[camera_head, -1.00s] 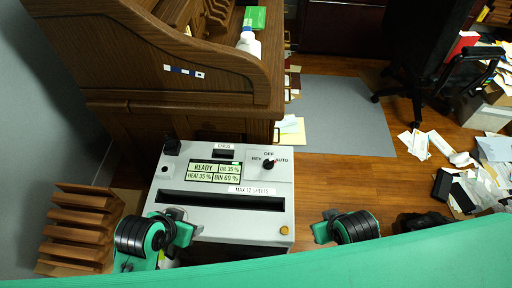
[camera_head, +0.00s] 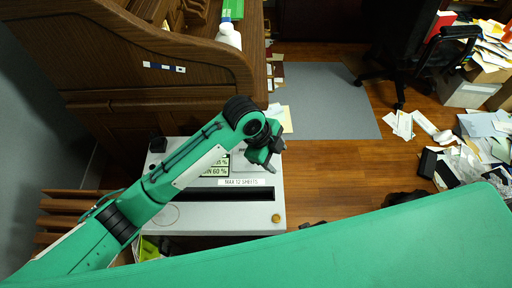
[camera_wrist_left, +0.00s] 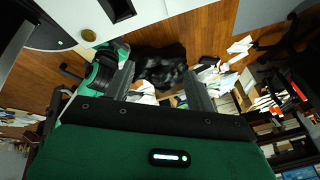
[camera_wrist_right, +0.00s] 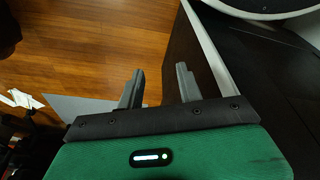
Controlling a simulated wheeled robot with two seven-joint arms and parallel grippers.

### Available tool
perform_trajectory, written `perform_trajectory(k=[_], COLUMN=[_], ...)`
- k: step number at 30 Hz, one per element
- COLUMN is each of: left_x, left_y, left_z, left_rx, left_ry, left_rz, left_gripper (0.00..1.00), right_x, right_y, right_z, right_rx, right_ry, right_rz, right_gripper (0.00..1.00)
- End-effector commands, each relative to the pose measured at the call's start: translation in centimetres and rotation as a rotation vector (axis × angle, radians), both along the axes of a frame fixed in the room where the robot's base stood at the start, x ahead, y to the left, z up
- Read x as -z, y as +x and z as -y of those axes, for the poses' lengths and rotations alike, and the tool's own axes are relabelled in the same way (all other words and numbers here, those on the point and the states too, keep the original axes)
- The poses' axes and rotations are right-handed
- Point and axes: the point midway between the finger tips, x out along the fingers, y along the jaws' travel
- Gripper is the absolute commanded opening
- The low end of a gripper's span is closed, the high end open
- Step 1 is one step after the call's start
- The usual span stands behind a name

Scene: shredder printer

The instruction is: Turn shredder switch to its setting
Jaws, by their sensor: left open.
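The grey shredder (camera_head: 262,200) stands in front of the wooden desk, with its dark paper slot, display and MAX 12 SHEETS label on top. My left arm reaches across it from the left, and my left gripper (camera_head: 268,158) is over the panel's far right corner. The rotary switch is hidden behind that arm and gripper. In the left wrist view, the gripper (camera_wrist_left: 160,88) is open and empty, and a corner of the shredder (camera_wrist_left: 60,15) shows at the top left. My right gripper (camera_wrist_right: 160,85) is open and empty over the floor in the right wrist view.
The roll-top desk (camera_head: 120,60) rises behind the shredder. A brown slatted rack (camera_head: 60,215) stands at its left. A grey mat (camera_head: 325,100) lies beyond at right, with an office chair (camera_head: 430,60) and scattered papers.

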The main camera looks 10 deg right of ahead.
Motion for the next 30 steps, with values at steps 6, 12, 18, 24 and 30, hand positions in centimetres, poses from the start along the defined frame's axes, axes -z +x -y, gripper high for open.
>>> perform_trajectory(k=[6,12,18,24,30], left_x=[-0.5,-1.4,-2.4,-1.8,1.5], left_y=[3.4,7.2,9.8,10.3,10.3], left_z=[0.2,-1.3,-2.7,-3.1,-3.1], left_rx=[0.270,0.449,0.532,0.548,0.546], left_ry=[0.155,0.296,0.379,0.396,0.395], left_rz=[0.091,0.141,0.158,0.157,0.156], left_gripper=[0.56,0.56,0.56,0.56,0.56], right_x=[4.8,8.4,10.2,10.7,10.8], right_y=[-1.8,-3.7,-4.8,-5.1,-5.2], right_z=[0.2,0.3,0.4,0.5,0.5], right_rx=[-0.002,-0.006,-0.007,-0.008,-0.008], right_ry=[-0.001,-0.002,-0.001,-0.002,-0.003], right_rz=[-0.022,-0.036,-0.043,-0.045,-0.044], right_gripper=[0.36,0.36,0.36,0.36,0.36])
